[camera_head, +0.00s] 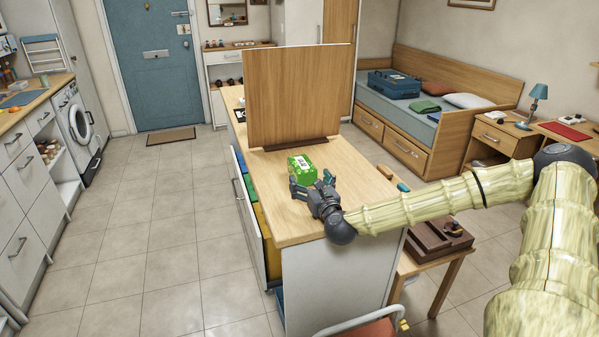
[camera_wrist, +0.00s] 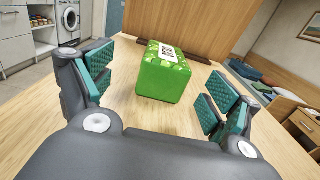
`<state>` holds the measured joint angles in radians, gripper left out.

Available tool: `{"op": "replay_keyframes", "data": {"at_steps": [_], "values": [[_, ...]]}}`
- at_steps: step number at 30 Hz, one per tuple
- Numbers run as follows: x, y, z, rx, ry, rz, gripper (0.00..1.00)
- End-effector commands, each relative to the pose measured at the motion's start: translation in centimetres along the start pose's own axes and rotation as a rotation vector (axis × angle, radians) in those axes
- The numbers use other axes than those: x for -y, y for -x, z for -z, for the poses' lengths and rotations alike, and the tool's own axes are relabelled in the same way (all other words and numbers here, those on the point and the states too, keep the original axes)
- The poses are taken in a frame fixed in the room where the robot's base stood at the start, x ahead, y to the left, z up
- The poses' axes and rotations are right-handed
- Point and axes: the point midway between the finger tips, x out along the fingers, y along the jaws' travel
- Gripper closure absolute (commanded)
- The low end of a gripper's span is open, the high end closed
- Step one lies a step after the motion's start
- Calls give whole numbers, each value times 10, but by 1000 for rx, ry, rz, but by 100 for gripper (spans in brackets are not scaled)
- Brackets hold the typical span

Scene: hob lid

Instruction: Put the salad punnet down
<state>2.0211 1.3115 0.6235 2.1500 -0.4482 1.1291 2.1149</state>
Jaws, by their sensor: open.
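The salad punnet is a green box (camera_head: 301,168) with a white label on top. It sits upright on the wooden counter top (camera_head: 282,215), in front of the raised wooden lid (camera_head: 297,98). My gripper (camera_head: 314,187) is open at the punnet's near side. In the wrist view the punnet (camera_wrist: 163,74) stands on the wood beyond and between the spread teal finger pads of my gripper (camera_wrist: 158,92). There is a visible gap on each side, and neither pad touches it.
The raised lid stands close behind the punnet on a dark base strip (camera_head: 296,144). A small blue item and an orange item (camera_head: 386,172) lie at the counter's right edge. A low wooden table with a brown tray (camera_head: 437,238) stands to the right. The near counter top is clear.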

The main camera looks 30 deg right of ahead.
Motion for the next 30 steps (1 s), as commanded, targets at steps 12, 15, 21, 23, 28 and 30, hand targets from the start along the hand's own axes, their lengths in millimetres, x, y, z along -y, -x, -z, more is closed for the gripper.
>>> {"op": "replay_keyframes", "data": {"at_steps": [12,15,21,23,28,30], "values": [[6,-39,-1,0,1,6,11],[5,-45,-3,0,3,5,11],[8,-71,-8,0,4,3,11],[8,-78,-6,0,4,3,11],[8,-90,-4,-1,2,3,11],[8,-92,-4,0,2,3,11]]}}
